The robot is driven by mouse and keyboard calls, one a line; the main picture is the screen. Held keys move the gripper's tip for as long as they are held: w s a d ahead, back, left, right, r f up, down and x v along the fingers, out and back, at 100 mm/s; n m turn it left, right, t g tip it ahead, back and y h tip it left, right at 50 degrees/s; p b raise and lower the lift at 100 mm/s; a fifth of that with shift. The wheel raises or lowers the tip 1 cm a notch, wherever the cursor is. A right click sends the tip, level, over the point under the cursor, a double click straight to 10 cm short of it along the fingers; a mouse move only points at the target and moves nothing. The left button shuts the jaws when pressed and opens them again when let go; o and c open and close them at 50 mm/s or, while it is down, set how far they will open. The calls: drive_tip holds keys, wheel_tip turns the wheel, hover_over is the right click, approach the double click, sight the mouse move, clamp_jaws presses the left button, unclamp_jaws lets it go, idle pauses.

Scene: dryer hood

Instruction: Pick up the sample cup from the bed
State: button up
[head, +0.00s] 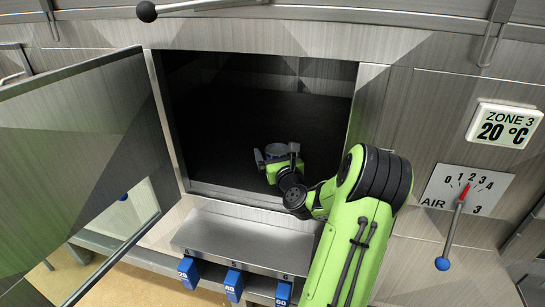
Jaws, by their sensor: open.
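The sample cup appears as a small grey-blue round shape (275,150) on the dark bed (230,125) inside the open hood. My gripper (277,154) reaches through the opening from the lower right. Its jaws are open, with one finger on the left side of the cup and one on the right. The cup seems to be between or just beyond the fingers; I cannot tell whether they touch it. The lower part of the cup is hidden by my green gripper body.
A metal door (85,150) stands open on the left. The opening has a sill (240,198) below and a metal frame around it. A shelf (245,240) with several blue tagged blocks (234,284) sits beneath. An AIR lever (456,225) is at right. The bed around the cup looks clear.

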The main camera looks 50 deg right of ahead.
drive_tip(key=shift+r, duration=0.1)
drive_tip(key=shift+s+a+r, duration=0.3)
drive_tip(key=shift+s+a, duration=0.1)
drive_tip(key=shift+s+a+r, duration=0.1)
drive_tip(key=shift+s+a, duration=0.1)
drive_tip(key=shift+c, duration=1.3)
drive_tip(key=shift+w+d+f, duration=0.2)
drive_tip(key=shift+w+d, duration=0.1)
drive_tip(key=c, duration=0.5)
drive_tip(key=shift+s+a, duration=0.1)
drive_tip(key=c, duration=0.3)
drive_tip(key=shift+r, duration=0.15)
wheel_tip(320, 180, up, 10)
drive_tip(key=p, duration=0.6)
drive_tip(key=shift+p, duration=0.3)
